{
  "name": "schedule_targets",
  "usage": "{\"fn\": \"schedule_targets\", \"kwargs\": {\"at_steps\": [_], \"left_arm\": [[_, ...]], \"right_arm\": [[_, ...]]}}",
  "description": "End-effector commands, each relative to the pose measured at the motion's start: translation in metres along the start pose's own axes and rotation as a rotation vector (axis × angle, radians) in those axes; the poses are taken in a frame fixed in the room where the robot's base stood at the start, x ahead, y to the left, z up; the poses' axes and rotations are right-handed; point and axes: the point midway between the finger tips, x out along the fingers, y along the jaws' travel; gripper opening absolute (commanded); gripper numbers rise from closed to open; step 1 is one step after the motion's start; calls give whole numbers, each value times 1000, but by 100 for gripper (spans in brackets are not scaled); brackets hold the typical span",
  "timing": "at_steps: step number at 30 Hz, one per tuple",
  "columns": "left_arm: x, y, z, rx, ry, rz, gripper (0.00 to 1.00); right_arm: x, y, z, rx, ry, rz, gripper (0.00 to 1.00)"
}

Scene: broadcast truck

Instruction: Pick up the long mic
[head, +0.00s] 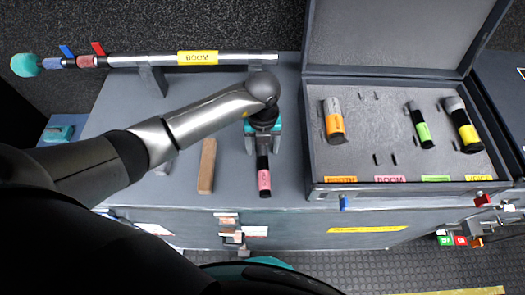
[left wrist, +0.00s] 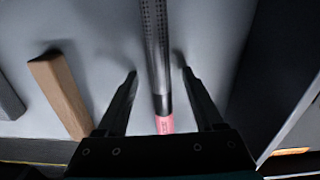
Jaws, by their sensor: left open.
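The long mic (head: 263,178) is a slim dark tube with a pink band, lying on the grey counter left of the open case. Its upper part is hidden under my left gripper (head: 263,145) in the head view. In the left wrist view the long mic (left wrist: 155,50) shows a dark perforated barrel and a pink band. It runs between the two open fingers of my left gripper (left wrist: 157,78), with a gap on each side. My right gripper is not in view.
An open grey case (head: 365,178) on the right holds orange, green and yellow-banded mics; its BOOM place looks empty. A wooden block (head: 207,166) lies left of the long mic. A boom pole (head: 235,57) with a yellow BOOM label rests along the counter's back.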

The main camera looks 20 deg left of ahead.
Motion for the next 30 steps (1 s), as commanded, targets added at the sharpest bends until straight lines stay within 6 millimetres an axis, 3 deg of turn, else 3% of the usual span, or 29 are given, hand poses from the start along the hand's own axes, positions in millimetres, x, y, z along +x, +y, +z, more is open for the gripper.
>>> {"fn": "schedule_targets", "kwargs": {"at_steps": [9, 27, 30], "left_arm": [[4, 0, 0, 0, 0, 0, 67], [4, 0, 0, 0, 0, 0, 0], [4, 0, 0, 0, 0, 0, 0]], "right_arm": [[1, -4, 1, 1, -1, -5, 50], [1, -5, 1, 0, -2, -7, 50], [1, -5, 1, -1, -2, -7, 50]]}}
